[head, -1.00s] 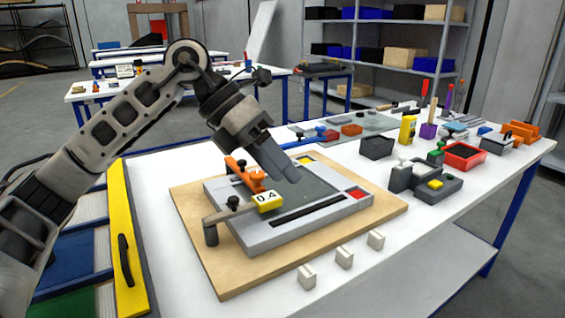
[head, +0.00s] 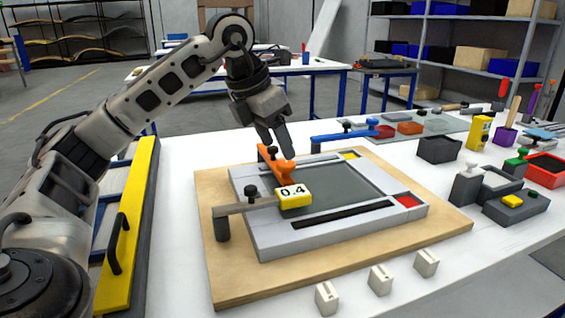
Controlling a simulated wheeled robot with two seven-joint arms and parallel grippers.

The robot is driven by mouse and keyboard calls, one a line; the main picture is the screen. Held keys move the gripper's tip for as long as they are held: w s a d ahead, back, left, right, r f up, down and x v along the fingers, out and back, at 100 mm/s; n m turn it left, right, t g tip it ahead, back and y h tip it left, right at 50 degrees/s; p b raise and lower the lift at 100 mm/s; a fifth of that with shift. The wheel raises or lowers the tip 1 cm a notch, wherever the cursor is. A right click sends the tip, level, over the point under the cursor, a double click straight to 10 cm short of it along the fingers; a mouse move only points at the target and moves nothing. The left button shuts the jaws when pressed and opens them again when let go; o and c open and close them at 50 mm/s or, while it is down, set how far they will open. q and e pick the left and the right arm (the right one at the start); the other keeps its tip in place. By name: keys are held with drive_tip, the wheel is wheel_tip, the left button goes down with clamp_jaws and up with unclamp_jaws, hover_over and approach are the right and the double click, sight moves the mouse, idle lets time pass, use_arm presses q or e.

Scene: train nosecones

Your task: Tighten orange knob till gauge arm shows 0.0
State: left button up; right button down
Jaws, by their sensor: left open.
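The orange knob (head: 284,170) sits on an orange clamp at the back left of the grey frame fixture (head: 408,221). The gauge arm (head: 235,208) reaches over the fixture's left side, and its yellow display (head: 293,197) reads 0.4. My left gripper (head: 275,145) is open, its fingers pointing down just above and behind the orange clamp. I cannot tell whether a finger touches the clamp. My right gripper is not in view.
The fixture lies on a wooden board (head: 230,282) on the white table. Several small white blocks (head: 380,279) stand along the front. A blue-handled tool (head: 345,134) lies behind. A dark bin (head: 439,149), a grey device (head: 515,206) and a red tray (head: 548,170) stand at right.

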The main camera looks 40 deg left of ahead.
sight(285, 163)
use_arm(q)
drive_tip(key=shift+x, duration=2.25)
drive_tip(key=shift+c, duration=0.3)
drive_tip(key=c, duration=0.9)
drive_tip(key=shift+r, duration=0.1)
